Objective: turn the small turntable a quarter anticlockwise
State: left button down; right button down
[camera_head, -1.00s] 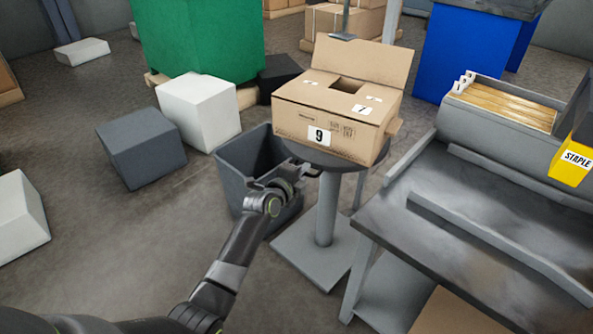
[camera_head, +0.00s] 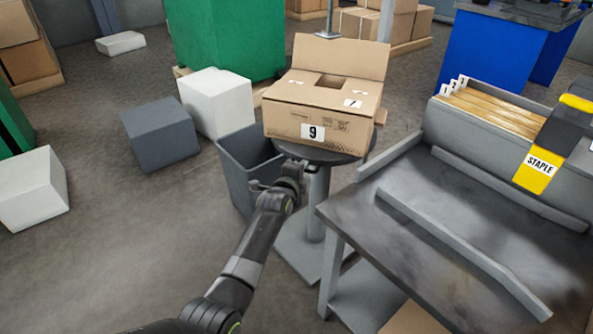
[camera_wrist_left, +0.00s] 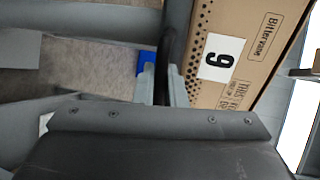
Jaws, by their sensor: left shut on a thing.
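The small turntable (camera_head: 352,166) is a round dark grey disc on a grey pedestal. An open cardboard box (camera_head: 285,121) with a "9" label sits on it, its back flap raised. My left gripper (camera_head: 300,166) is at the disc's front edge, below the "9". In the left wrist view my gripper's fingers (camera_wrist_left: 161,85) are closed on a dark band of the turntable (camera_wrist_left: 173,25), beside the box's printed face (camera_wrist_left: 232,85). The exact part gripped is hard to tell, and the gripper hides some of the disc. My right gripper is not in view.
A grey open bin (camera_head: 236,176) stands close left of the pedestal. White (camera_head: 218,105) and grey (camera_head: 160,135) blocks lie left. The left foreground floor is clear.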

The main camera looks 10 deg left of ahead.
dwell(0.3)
pick_arm(q)
jog(key=c, duration=1.6)
grip_release()
jog(key=shift+c, duration=0.2)
jog(key=shift+s, duration=0.1)
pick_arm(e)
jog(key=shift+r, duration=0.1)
